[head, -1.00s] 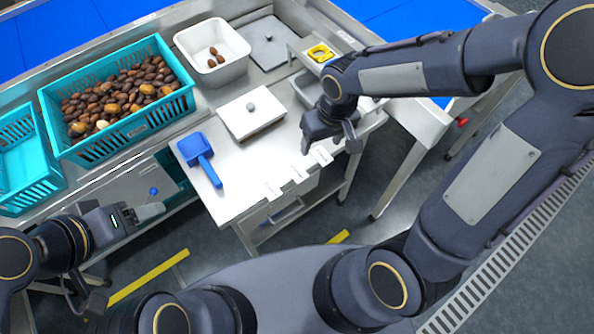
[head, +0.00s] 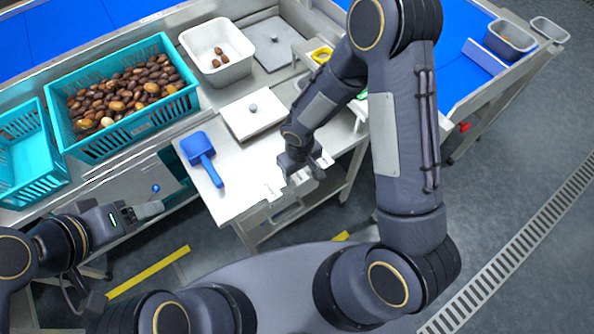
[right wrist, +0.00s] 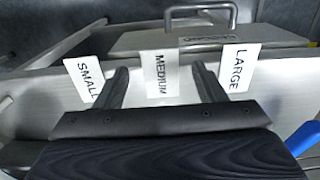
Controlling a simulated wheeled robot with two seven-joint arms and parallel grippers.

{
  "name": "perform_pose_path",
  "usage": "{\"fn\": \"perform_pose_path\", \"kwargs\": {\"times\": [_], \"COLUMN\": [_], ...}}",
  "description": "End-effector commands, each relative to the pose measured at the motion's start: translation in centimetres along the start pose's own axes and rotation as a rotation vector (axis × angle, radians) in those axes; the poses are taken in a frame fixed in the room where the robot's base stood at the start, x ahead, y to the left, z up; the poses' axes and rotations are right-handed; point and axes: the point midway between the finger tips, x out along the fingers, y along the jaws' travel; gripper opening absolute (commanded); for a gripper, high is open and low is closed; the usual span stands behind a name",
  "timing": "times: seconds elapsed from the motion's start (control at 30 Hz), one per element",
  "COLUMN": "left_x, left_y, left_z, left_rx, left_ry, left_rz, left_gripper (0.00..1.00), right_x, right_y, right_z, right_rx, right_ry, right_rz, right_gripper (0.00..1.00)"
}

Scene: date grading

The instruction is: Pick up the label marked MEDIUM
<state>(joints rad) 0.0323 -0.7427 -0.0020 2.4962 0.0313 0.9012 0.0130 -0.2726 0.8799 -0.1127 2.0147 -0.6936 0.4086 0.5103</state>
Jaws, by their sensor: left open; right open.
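In the right wrist view the white MEDIUM label (right wrist: 159,84) stands at the table's front edge, with the SMALL label (right wrist: 84,78) to its left and the LARGE label (right wrist: 238,66) to its right. My right gripper (right wrist: 161,72) is open and empty; its two fingers appear on either side of MEDIUM, with SMALL and LARGE outside them. I cannot tell how deep the fingers reach around it. In the head view my right gripper (head: 304,170) is over the front edge and partly hides the labels. My left gripper (head: 147,210) is open at the left, far from the labels.
A blue scoop (head: 201,150) and a white lidded board (head: 252,126) lie on the steel table (head: 228,200). A teal crate of dates (head: 105,151), an empty-looking teal crate (head: 38,190) and a white bin (head: 232,72) stand behind. Floor in front is open.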

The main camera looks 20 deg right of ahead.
Motion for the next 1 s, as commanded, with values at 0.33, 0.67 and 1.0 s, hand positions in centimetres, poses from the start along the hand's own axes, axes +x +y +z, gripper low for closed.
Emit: {"fn": "perform_pose_path", "kwargs": {"times": [0.33,0.67,1.0], "left_x": [0.0,0.21,0.2], "left_y": [0.0,-0.1,-0.09], "left_z": [0.01,0.12,0.11], "left_rx": [0.0,0.0,0.0], "left_ry": [0.0,0.0,0.0], "left_rz": [0.0,0.0,0.0], "left_gripper": [0.67,0.67,0.67], "right_x": [0.36,0.47,0.47], "right_y": [-0.01,-0.01,-0.01], "right_z": [-0.03,-0.02,-0.01], "right_rx": [0.0,0.0,0.0], "right_ry": [0.001,0.001,0.001], "right_rz": [0.0,0.0,0.0], "right_gripper": [0.64,0.58,0.16]}}
